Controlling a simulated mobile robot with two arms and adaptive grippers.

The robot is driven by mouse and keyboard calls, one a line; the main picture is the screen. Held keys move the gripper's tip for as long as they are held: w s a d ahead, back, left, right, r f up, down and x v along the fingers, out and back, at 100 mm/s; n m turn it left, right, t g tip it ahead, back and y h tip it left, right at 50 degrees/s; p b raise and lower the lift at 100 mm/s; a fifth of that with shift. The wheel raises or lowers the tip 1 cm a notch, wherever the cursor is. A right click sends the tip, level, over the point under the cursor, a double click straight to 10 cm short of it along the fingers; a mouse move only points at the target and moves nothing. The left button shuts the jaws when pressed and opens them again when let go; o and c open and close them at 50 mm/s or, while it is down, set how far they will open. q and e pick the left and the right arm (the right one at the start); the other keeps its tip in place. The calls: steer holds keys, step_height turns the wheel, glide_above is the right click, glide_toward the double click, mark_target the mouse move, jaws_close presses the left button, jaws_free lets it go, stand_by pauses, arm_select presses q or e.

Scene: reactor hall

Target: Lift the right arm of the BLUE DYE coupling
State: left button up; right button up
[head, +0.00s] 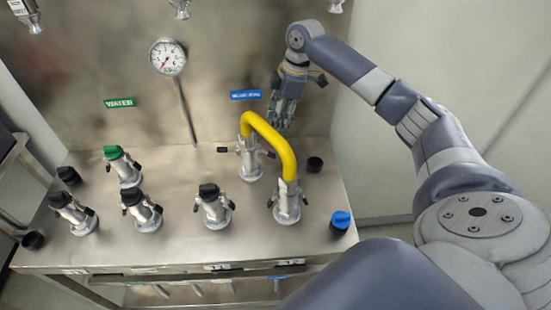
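A blue label (246,95), too small to read surely, is on the back panel. Below it stands a metal coupling (250,170), with one end of a yellow hose (272,138) in its top. Its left arm (223,150) sticks out sideways with a black tip. Its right arm (268,154) points out to the right, partly beside the hose. My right gripper (283,118) hangs fingers down near the panel, above and right of this coupling, apart from its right arm. Its finger opening is not clear. My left gripper is not in view.
The hose's other end is in a front coupling (287,205). Several black-capped couplings, a green-capped one (122,165), a blue cap (340,221) and a black cap (314,164) are on the steel bench. A gauge (167,57) and green WATER label (119,102) are on the panel.

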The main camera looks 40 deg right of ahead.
mark_target(273, 155)
arm_select(q)
step_height(273, 155, down, 10)
steer(key=b, duration=0.7)
steer(key=shift+b, duration=0.4)
arm_select(e)
steer(key=shift+m+t+y, duration=0.3)
steer(key=shift+y, duration=0.5)
steer(key=f, duration=0.4)
steer(key=a+f, duration=0.1)
steer(key=f, duration=0.6)
steer(key=shift+s+a+f, duration=0.25)
steer(key=shift+s+f, duration=0.1)
steer(key=shift+f, duration=0.05)
jaws_close()
